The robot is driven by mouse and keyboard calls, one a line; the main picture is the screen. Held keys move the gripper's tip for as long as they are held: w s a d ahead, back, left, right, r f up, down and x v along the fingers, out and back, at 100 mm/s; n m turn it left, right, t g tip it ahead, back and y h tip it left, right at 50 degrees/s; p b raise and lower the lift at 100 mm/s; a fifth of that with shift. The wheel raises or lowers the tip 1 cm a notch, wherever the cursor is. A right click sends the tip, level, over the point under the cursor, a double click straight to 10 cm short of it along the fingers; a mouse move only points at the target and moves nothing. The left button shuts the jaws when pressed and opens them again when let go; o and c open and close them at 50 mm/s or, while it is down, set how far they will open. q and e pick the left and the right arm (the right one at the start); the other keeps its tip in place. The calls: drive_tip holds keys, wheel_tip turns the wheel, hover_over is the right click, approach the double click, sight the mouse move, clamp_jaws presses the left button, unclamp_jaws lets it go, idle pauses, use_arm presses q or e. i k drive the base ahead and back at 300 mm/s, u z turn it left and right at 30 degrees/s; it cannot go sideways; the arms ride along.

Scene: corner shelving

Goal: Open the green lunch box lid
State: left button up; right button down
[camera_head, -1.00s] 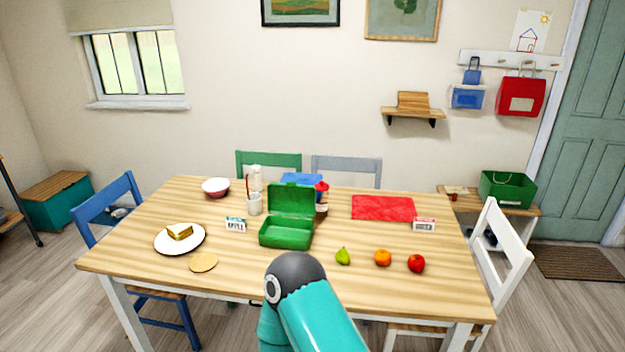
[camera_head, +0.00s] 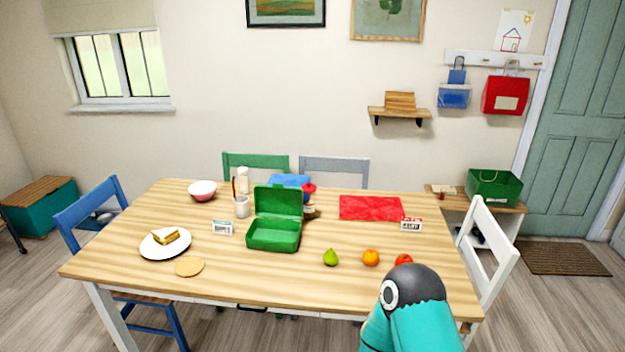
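The green lunch box (camera_head: 273,240) stands on the wooden table, left of the table's middle. Its lid (camera_head: 278,202) is raised and stands up at the back, so the empty-looking inside of the box faces me. One of my teal arms, with a dark rounded joint, shows at the bottom right, in front of the table and apart from the box. Neither gripper shows in the head view.
The wooden table (camera_head: 130,236) also bears a plate (camera_head: 148,249) with a sandwich, a round tan disc (camera_head: 190,266), a white cup (camera_head: 242,208), a pear (camera_head: 331,257), an orange (camera_head: 371,258), an apple (camera_head: 404,260) and a red mat (camera_head: 370,208). Chairs stand around it.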

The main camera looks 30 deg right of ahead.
sight(276, 201)
drive_tip(key=z, duration=0.1)
drive_tip(key=i, duration=1)
drive_tip(key=u, duration=0.05)
